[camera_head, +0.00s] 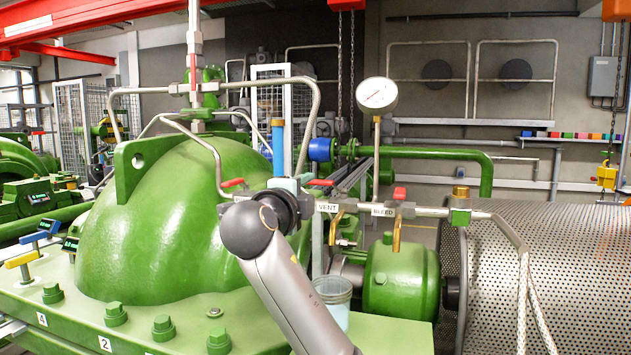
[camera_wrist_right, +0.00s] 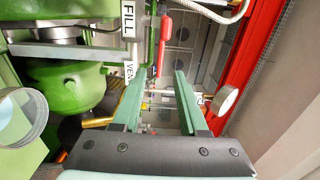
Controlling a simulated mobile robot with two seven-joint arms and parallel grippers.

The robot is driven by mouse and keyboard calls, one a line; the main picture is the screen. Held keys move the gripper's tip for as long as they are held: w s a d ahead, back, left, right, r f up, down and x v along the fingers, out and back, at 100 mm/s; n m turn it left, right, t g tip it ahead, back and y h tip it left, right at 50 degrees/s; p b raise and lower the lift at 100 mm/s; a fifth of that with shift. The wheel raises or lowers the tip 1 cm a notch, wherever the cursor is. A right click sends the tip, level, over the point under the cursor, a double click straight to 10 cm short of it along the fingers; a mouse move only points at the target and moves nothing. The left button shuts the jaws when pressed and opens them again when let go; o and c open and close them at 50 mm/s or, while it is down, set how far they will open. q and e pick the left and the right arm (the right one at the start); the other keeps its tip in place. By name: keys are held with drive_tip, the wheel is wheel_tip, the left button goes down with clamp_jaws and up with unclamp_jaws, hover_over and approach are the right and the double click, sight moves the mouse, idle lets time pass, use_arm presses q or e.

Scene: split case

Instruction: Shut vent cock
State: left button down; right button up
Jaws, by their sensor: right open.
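The vent cock has a red handle (camera_head: 321,182) above the white VENT label (camera_head: 327,207) on the thin pipe. The handle looks roughly level. My right gripper (camera_head: 304,181) is just left of it, partly hidden by my own wrist. In the right wrist view, the right gripper (camera_wrist_right: 157,90) is open, with two green fingers apart and nothing clearly held between them. The VENT label (camera_wrist_right: 130,76) shows beside one finger. A long red handle (camera_wrist_right: 165,38) lies beyond the fingertips near the FILL label (camera_wrist_right: 128,18). Contact with the vent handle cannot be told. My left gripper is out of view.
A BLEED cock with a red handle (camera_head: 399,193) sits to the right on the same pipe. Another red handle (camera_head: 232,183) is on the left. A pressure gauge (camera_head: 377,95) stands above. A clear cup (camera_head: 334,293) stands below, near the green casing (camera_head: 160,235).

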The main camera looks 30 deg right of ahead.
sight(317, 184)
drive_tip(key=p+x, duration=0.1)
drive_tip(key=x, duration=0.5)
drive_tip(key=shift+w+d, duration=0.2)
clamp_jaws()
idle(1.2)
